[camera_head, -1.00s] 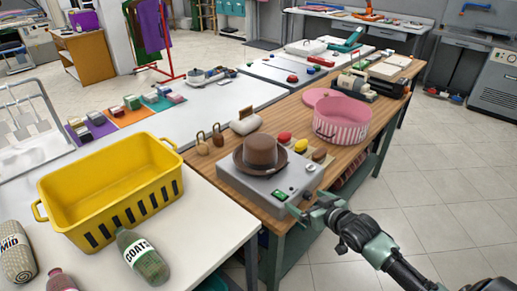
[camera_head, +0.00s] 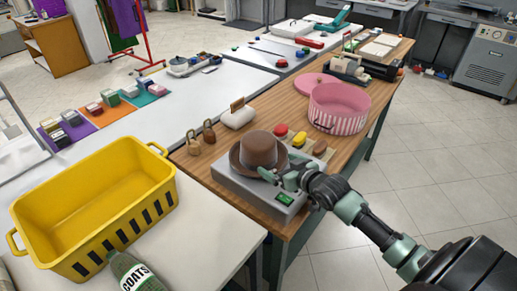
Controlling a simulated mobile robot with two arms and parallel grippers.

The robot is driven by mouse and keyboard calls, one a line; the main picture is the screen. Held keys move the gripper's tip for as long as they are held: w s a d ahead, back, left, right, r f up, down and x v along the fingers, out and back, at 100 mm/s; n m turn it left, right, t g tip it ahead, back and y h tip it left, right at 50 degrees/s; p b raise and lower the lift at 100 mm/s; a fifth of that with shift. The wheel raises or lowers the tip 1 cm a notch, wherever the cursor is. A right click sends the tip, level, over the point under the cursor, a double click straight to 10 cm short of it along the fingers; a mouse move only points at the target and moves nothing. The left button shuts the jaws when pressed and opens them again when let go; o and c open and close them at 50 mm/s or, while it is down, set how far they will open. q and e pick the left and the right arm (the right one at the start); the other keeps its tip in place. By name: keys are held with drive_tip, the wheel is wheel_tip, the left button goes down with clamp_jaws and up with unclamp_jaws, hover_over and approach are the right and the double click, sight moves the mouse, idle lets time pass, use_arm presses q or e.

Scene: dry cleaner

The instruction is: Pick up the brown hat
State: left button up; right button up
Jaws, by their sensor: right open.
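The brown hat (camera_head: 259,150) sits upright, brim down, on a grey box-like device (camera_head: 236,184) with a green switch, on the wooden table. My right gripper (camera_head: 272,175) reaches in from the right and is open at the near right side of the hat's brim. The fingers overlap the brim in the picture, and I cannot tell whether they touch it. Part of the near brim is hidden behind the fingers. My left gripper is not in view.
A pink striped round box (camera_head: 338,108) with its lid beside it stands behind the hat. Red, yellow and brown knobs sit just behind the hat. Open floor lies at right.

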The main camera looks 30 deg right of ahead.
sight(269, 159)
drive_tip(key=x, duration=0.4)
drive_tip(key=shift+a, duration=0.1)
drive_tip(key=shift+w+f, duration=0.1)
drive_tip(key=shift+w, duration=0.1)
drive_tip(key=shift+s, duration=0.15)
drive_tip(key=c, duration=1.7)
drive_tip(key=shift+s, duration=0.15)
drive_tip(key=c, duration=0.4)
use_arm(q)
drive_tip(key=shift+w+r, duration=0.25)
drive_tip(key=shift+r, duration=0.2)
use_arm(e)
drive_tip(key=shift+r, duration=0.25)
clamp_jaws()
